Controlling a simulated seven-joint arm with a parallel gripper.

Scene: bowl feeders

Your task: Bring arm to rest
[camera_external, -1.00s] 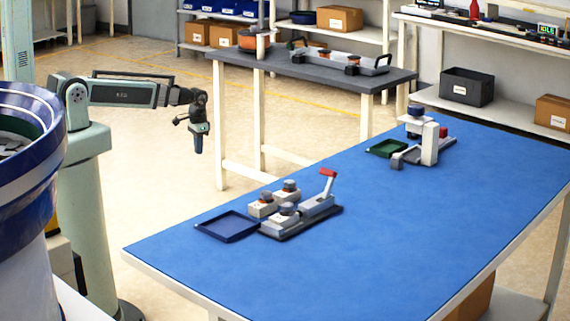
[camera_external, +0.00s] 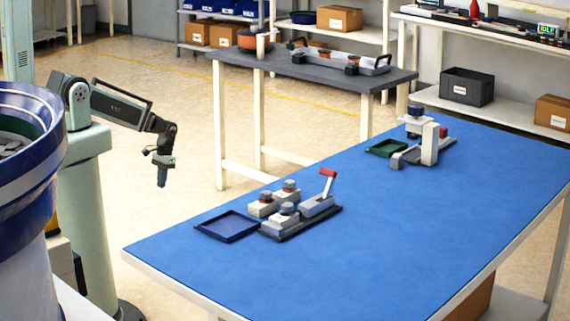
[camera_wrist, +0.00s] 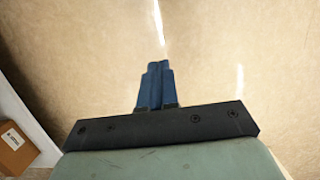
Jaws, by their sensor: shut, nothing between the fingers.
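My gripper (camera_external: 162,183) hangs pointing down in the open air to the left of the blue-topped table (camera_external: 400,220), over the bare floor. In the wrist view its blue fingers (camera_wrist: 154,66) are together with nothing between them. My arm reaches out from the pale green column at the left and bends downward at the wrist. The gripper touches nothing.
A blue-rimmed bowl feeder (camera_external: 35,165) stands close at left. On the table are a blue tray (camera_external: 228,227), a lever fixture (camera_external: 300,215), a green tray (camera_external: 385,148) and a press-like station (camera_external: 430,143). A grey table (camera_external: 330,70) stands behind. A cardboard box (camera_wrist: 14,140) shows in the wrist view.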

